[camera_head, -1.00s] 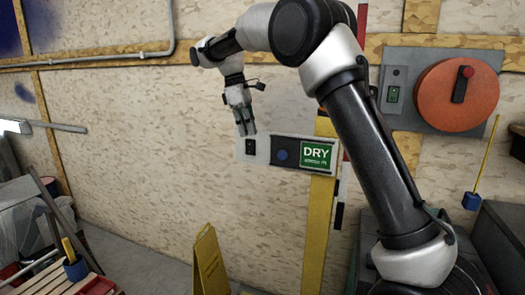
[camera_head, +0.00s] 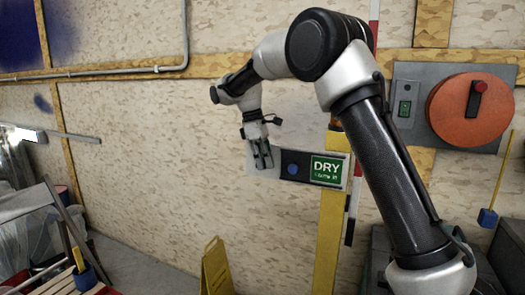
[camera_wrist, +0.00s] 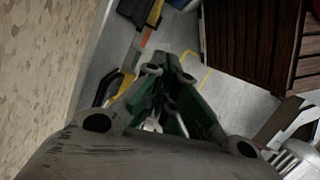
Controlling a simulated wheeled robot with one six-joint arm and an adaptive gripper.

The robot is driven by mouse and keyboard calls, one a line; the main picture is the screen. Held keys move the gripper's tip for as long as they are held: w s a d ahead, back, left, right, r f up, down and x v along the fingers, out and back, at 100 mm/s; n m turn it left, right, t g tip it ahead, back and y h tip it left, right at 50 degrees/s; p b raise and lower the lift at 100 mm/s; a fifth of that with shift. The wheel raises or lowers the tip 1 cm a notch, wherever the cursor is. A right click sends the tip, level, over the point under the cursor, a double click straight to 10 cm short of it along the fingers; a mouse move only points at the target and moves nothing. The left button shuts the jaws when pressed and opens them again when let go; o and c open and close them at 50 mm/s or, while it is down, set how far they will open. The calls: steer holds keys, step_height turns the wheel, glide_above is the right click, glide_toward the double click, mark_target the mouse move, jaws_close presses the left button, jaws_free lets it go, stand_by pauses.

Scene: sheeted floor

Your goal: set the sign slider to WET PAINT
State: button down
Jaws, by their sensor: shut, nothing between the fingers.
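The sign slider (camera_head: 336,183) is a small grey wall panel with a dark track. Its green plate (camera_head: 326,170) reads DRY at the right end. A round blue knob (camera_head: 292,169) sits at the left of the dark part, beside the green plate. My gripper (camera_head: 263,164) is shut and empty, pointing down in front of the panel's left end, left of the knob and apart from it in the picture. It hides most of that end. Whether it touches the panel cannot be told. In the wrist view my gripper (camera_wrist: 165,72) points toward the floor; neither sign nor knob shows there.
A yellow post (camera_head: 328,235) stands below the sign. A red-and-white pole (camera_head: 353,205) is just right of it. A grey box with an orange disc (camera_head: 455,112) hangs at the right. A yellow floor sign (camera_head: 216,268) stands below. The wall left of my gripper is bare.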

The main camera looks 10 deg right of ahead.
mark_target(310, 172)
steer(key=x, duration=0.3)
steer(key=shift+s+f, duration=0.1)
steer(key=shift+f, duration=0.3)
steer(key=shift+s+d+r, duration=0.25)
steer(key=shift+d+r, duration=0.2)
steer(key=shift+d, duration=0.15)
steer(key=shift+s+d+r, duration=0.25)
steer(key=shift+d+r, duration=0.15)
steer(key=shift+d, duration=0.15)
steer(key=shift+s+d+r, duration=0.2)
steer(key=shift+d+r, duration=0.05)
steer(key=shift+d, duration=0.25)
steer(key=shift+d, duration=0.1)
steer(key=s+d, duration=0.4)
steer(key=d, duration=0.1)
steer(key=s+d, duration=0.2)
steer(key=d, duration=0.1)
steer(key=shift+s+d, duration=0.1)
steer(key=shift+d, duration=0.05)
